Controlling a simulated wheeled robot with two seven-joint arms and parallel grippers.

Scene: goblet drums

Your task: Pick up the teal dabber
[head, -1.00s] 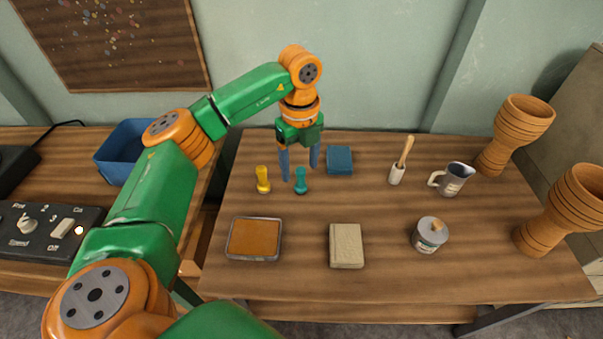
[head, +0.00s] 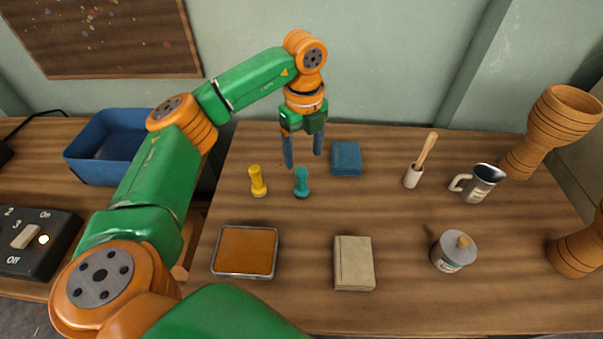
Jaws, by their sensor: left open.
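The teal dabber (head: 302,183) stands upright on the wooden table, just right of a yellow dabber (head: 257,181). My left gripper (head: 303,160) points down with its two blue-grey fingers spread apart and nothing between them. In the head view its fingertips show just above and behind the teal dabber's top. The fingers look clear of the dabber; the exact height gap is hard to tell. My right gripper is not in view.
A blue block (head: 346,158) lies right of the gripper. An orange-filled tray (head: 245,251) and a beige block (head: 354,262) lie in front.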

